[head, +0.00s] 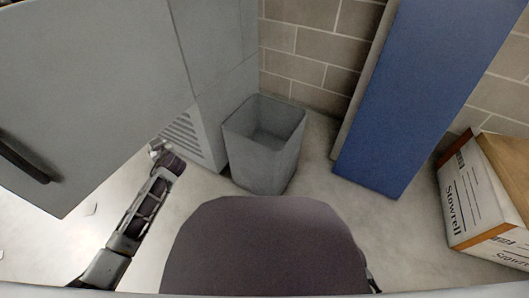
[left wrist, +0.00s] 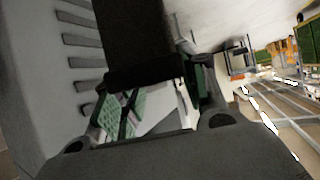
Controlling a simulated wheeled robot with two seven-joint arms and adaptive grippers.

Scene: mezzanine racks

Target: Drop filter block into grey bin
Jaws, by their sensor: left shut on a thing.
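The grey bin (head: 262,165) stands upright on the floor near the brick wall, its open top facing up and its visible inside empty. My left gripper (head: 157,150) is left of the bin, apart from it, beside the grey cabinet's vented base. In the left wrist view, a dark block (left wrist: 145,40), apparently the filter block, extends from between the fingers of my left gripper (left wrist: 150,100). The gripper is shut on it. The block's held end is partly hidden, and I cannot make it out clearly in the head view. My right gripper is not in view.
A grey cabinet (head: 215,65) stands left of the bin, with a large grey panel (head: 90,90) and black handle nearer me. A blue panel (head: 420,90) leans right of the bin. A Stowrell carton (head: 480,205) stands far right. Floor (head: 320,180) between bin and panel is clear.

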